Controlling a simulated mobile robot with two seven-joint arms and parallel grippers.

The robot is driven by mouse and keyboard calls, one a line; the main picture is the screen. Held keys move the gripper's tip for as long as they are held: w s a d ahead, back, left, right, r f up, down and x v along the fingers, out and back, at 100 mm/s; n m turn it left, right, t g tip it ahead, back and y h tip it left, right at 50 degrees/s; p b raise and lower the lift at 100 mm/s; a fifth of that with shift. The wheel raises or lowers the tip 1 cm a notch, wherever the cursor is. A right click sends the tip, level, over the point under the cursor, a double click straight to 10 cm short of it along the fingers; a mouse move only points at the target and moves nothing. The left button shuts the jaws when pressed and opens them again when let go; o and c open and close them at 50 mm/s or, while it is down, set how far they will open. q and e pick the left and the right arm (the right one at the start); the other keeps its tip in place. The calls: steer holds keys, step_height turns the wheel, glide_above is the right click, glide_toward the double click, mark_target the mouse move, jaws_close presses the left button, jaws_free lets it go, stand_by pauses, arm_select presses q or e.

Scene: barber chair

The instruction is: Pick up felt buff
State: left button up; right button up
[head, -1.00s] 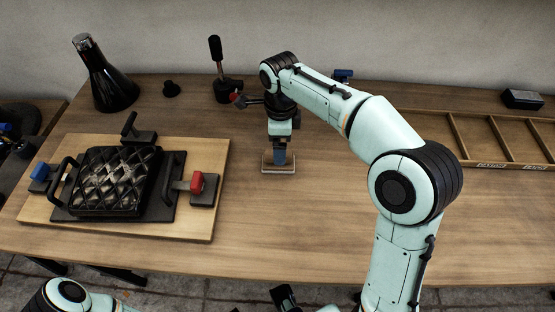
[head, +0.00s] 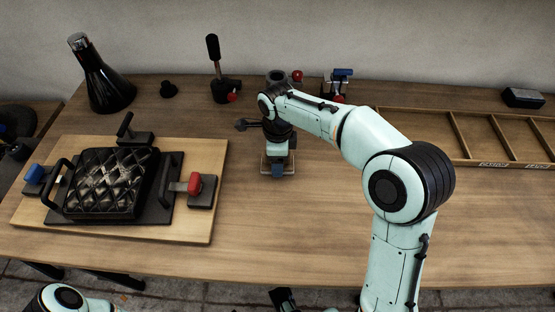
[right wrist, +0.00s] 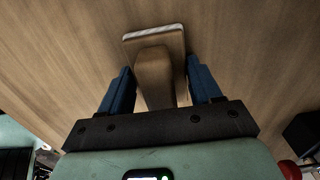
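The felt buff (right wrist: 154,76) is a wooden handle on a flat rectangular base with a pale edge. It lies on the wooden table; in the head view only its base (head: 290,166) shows around my right gripper (head: 278,170). In the right wrist view the blue fingers of my right gripper (right wrist: 159,66) are open on either side of the handle, with a gap on both sides.
A board (head: 215,165) with a black quilted pad (head: 108,183) and clamps is to the left. A black flask (head: 100,78) and a lever clamp (head: 222,85) stand behind. A divided wooden tray (head: 450,130) is at the right. The table in front of the buff is clear.

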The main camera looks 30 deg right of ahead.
steer(key=c, duration=0.5)
steer(key=shift+o, duration=0.2)
steer(key=shift+r, duration=0.15)
step_height(320, 180, up, 20)
steer(key=p, duration=0.5)
steer(key=o, duration=0.4)
steer(key=shift+c, duration=1.2)
